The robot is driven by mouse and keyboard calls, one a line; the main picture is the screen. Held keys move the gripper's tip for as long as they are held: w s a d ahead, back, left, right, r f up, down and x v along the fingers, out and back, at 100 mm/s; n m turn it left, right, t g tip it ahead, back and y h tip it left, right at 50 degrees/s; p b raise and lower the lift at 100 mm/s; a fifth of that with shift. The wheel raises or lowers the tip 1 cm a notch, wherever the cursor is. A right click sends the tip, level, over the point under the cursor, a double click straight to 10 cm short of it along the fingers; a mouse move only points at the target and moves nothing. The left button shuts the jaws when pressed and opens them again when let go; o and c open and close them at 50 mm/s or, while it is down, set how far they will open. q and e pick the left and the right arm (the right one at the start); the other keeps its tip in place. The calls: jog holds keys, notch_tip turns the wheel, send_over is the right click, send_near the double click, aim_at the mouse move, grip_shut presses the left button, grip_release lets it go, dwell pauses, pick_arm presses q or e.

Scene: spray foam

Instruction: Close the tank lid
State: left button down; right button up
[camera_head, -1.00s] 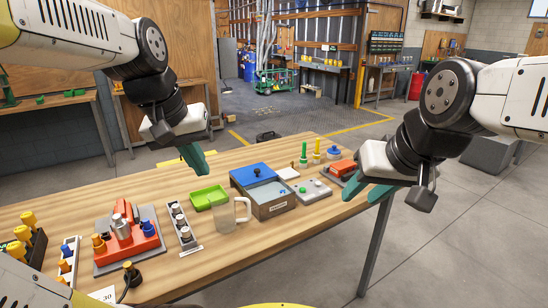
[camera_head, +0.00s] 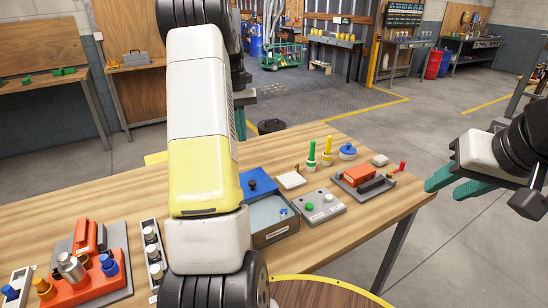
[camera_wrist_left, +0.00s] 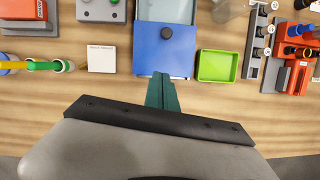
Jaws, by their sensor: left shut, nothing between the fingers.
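The tank (camera_head: 275,232) is a grey box on the wooden table, partly hidden by my left arm in the head view. Its blue lid (camera_head: 258,185) covers the far part, and the near part is open. In the left wrist view, the lid (camera_wrist_left: 160,58) has a black knob, and the open part of the tank (camera_wrist_left: 166,11) shows beyond it. My left gripper (camera_wrist_left: 161,78) is shut and empty, its tips at the lid's far edge; contact is unclear. In the head view it is mostly hidden behind my arm. My right gripper (camera_head: 438,186) is open and empty, right of the table.
A green tray (camera_wrist_left: 217,66) lies beside the lid. A white card (camera_head: 291,180), a button box (camera_head: 318,207), green and yellow markers (camera_head: 319,153) and a red device (camera_head: 362,176) stand right of the tank. A knob strip (camera_head: 152,255) and red fixture (camera_head: 88,275) stand left.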

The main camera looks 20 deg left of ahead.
pick_arm(q)
send_over(246, 176)
notch_tip(246, 176, down, 8)
jog(key=shift+f, duration=0.1)
jog(key=shift+s+d+f, duration=0.25)
jog(key=shift+s+d, duration=0.3)
jog(key=shift+s, duration=0.05)
jog(key=shift+s+d+f, duration=0.2)
jog(key=shift+s+d, duration=0.3)
jog(key=shift+s, duration=0.05)
jog(key=shift+s+d+f, duration=0.15)
jog(key=shift+s+d, duration=0.15)
jog(key=shift+s, duration=0.05)
jog(key=s+d, duration=0.8)
jog(key=d, duration=0.1)
jog(key=shift+s+d, duration=0.2)
jog(key=shift+d, duration=0.15)
